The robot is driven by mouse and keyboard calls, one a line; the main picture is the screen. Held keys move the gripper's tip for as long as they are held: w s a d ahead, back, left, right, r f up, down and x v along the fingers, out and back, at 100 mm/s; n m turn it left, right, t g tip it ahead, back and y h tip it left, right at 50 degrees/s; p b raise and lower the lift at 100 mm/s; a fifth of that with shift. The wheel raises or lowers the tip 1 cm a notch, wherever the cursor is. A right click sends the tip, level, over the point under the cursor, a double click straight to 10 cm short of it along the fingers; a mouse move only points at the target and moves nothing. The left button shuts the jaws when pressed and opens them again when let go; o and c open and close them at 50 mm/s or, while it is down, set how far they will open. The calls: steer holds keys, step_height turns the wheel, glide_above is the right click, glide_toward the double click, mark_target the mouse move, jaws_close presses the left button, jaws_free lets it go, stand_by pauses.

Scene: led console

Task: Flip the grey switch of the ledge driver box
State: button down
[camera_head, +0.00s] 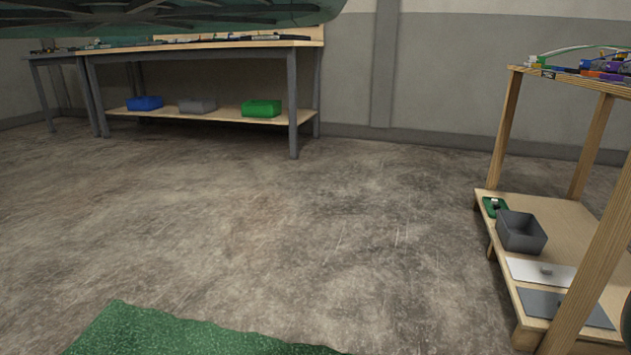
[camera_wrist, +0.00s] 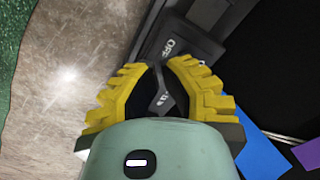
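In the wrist view, a dark grey box (camera_wrist: 200,45) with a white "OFF" label lies beyond my fingertips. A grey lever-like piece, apparently the switch (camera_wrist: 158,100), shows in the gap between my fingers, with a partly hidden light marking beside it. My gripper (camera_wrist: 159,66) has two yellow ridged fingers with their tips apart, one on each side of this piece. I cannot tell whether either finger touches it. My gripper does not show in the head view, and I cannot pick out the box there.
A wooden rack (camera_head: 497,140) stands at the right, its top crowded with coloured parts and cables. Its lower shelf holds a grey bin (camera_head: 521,232) and plates. A workbench (camera_head: 200,113) stands at the back left. The concrete floor between is clear; a green mat (camera_head: 170,335) lies in front.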

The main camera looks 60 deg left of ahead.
steer(key=shift+f+b, duration=0.6)
steer(key=shift+f, duration=0.45)
steer(key=shift+f, duration=0.2)
